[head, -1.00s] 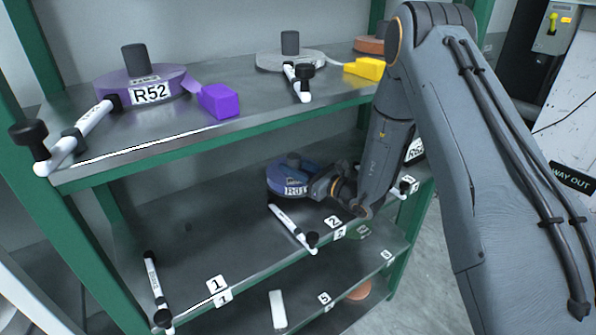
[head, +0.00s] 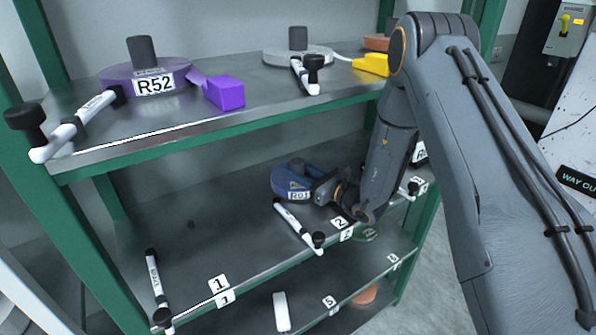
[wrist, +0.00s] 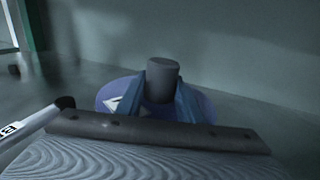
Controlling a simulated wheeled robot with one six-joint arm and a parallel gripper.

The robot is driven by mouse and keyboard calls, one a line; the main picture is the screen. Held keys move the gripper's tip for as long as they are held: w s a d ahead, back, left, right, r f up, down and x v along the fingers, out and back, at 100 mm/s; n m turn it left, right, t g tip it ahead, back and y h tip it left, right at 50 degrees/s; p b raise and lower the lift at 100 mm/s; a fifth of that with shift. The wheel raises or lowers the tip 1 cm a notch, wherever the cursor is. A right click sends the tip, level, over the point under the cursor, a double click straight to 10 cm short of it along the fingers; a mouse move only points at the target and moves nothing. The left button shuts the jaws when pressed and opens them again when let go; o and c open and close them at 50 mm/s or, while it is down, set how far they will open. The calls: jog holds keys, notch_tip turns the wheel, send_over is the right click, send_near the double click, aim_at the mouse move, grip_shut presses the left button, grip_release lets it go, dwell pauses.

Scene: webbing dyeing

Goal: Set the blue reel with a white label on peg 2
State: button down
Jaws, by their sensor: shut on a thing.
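The blue reel (head: 283,181) with a white label (head: 299,195) is on the middle shelf, behind the tag marked 2. In the wrist view the blue reel (wrist: 202,100) lies flat, with a grey post (wrist: 162,78) standing up at its middle. My gripper (head: 318,190) reaches in from the right at the reel. In the wrist view the fingers of my gripper (wrist: 162,98) stand on either side of the post, shut on the reel. Whether the reel touches the shelf is hard to tell.
A white marker-like bar (head: 297,224) lies before the reel at tag 2 (head: 340,222). The shelf (head: 205,220) is bare toward tag 1 (head: 218,283). Above are a purple reel (head: 120,78), a purple block (head: 224,93) and a yellow block (head: 371,65).

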jog(key=c, duration=1.2)
grip_release()
jog(key=shift+o, duration=0.2)
